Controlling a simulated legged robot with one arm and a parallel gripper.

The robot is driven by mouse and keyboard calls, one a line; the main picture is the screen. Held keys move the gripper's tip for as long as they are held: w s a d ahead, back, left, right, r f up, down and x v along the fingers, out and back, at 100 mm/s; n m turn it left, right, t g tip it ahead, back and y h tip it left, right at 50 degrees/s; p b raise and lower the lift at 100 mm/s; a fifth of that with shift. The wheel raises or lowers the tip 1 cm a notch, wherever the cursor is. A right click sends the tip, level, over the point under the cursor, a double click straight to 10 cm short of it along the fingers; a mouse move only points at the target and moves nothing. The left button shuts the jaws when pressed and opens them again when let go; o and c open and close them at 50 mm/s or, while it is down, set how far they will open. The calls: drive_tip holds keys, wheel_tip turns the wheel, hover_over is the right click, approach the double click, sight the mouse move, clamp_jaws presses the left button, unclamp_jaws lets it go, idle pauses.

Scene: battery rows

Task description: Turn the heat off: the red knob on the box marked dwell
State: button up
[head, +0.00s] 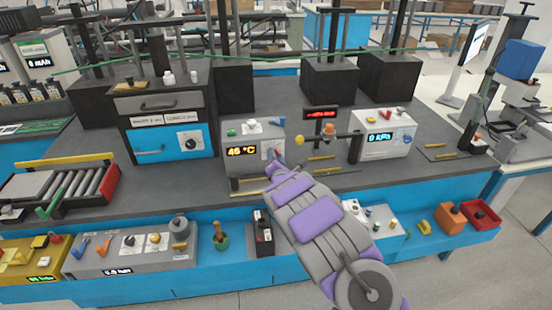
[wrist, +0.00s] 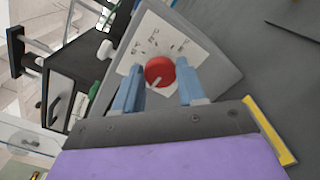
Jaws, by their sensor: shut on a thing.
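The grey box (head: 237,168) with an orange 46 °C display (head: 241,150) stands on the bench in the head view. No "dwell" marking is legible. The red knob (wrist: 159,70) sits on the box's white dial plate (wrist: 150,38), which has temperature marks around it. A pale pointer line on the knob faces down and left in the wrist view. My gripper (wrist: 158,82) has one blue finger on each side of the knob and is shut on it. In the head view my gripper (head: 274,170) reaches the box's right front and largely hides the knob.
A similar box with a cyan display (head: 379,138) stands to the right. A blue-fronted oven (head: 160,146) stands left. Yellow strips (head: 320,158) lie on the bench.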

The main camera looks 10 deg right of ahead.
drive_tip(key=shift+s+f, duration=0.15)
drive_tip(key=shift+f, duration=0.3)
drive_tip(key=o, duration=0.9)
drive_tip(key=shift+a, duration=0.1)
drive_tip(key=shift+o, duration=0.7)
drive_tip(key=shift+r, duration=0.25)
drive_tip(key=s+p, duration=0.3)
drive_tip(key=s, duration=1.4)
drive_tip(key=shift+p, duration=0.35)
drive_tip(key=shift+a, duration=0.1)
